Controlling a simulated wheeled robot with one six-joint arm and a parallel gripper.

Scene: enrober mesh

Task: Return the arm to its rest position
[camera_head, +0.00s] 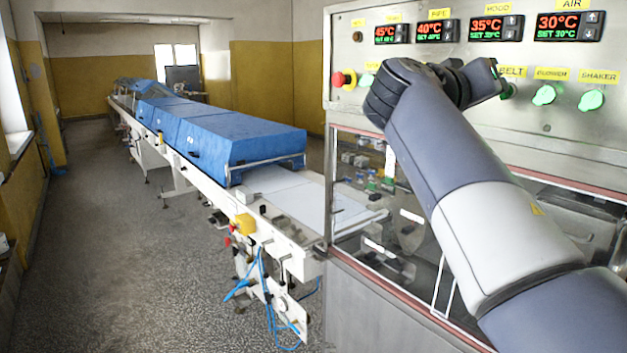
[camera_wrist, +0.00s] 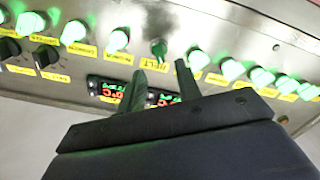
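My arm (camera_head: 470,190) reaches up across the right of the head view to the control panel (camera_head: 560,130). My gripper (camera_head: 499,82) is beside the green BELT knob (camera_head: 509,91), which it partly hides. In the wrist view my gripper (camera_wrist: 160,67) has its two dark fingers apart, with nothing between them. The BELT knob (camera_wrist: 158,48) shows just beyond the fingertips and looks darker than the bright green knobs on either side. I cannot tell whether a finger touches the panel.
A red emergency button (camera_head: 339,79) and several temperature displays (camera_head: 497,28) are on the panel. Glass-fronted machinery (camera_head: 380,200) is below. A conveyor with blue covers (camera_head: 235,140) runs back to the left. The floor (camera_head: 110,250) at left is clear.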

